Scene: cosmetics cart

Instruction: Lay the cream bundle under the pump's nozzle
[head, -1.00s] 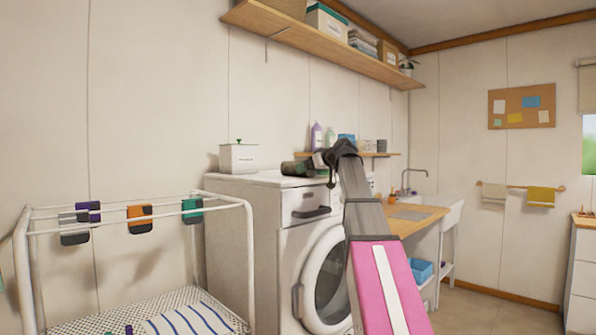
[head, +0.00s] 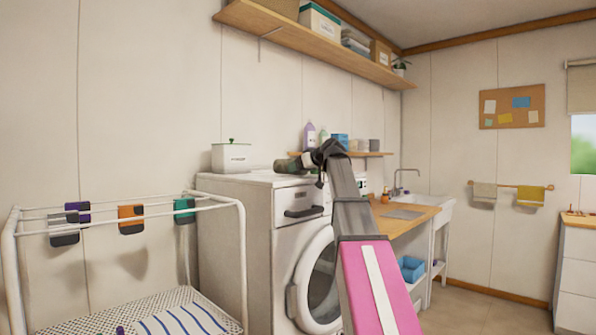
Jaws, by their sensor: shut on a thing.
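My arm, pink and grey, rises from the bottom of the head view and bends at a dark joint in front of the washing machine's (head: 262,235) top right. A dark, roughly cylindrical part reaches left from that joint over the machine top; it looks like a further piece of my arm. I cannot make out gripper fingers or anything held by them. No cream bundle is visible. A small orange-brown bottle (head: 386,197) stands by the sink tap; it is too small to tell whether it has a pump nozzle.
A white lidded box (head: 231,158) stands on the machine's left. A wooden counter (head: 400,222) and white sink (head: 436,206) lie to the right. A wall shelf (head: 365,154) holds bottles and cups. A drying rack (head: 243,265) stands at left. Floor shows at right.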

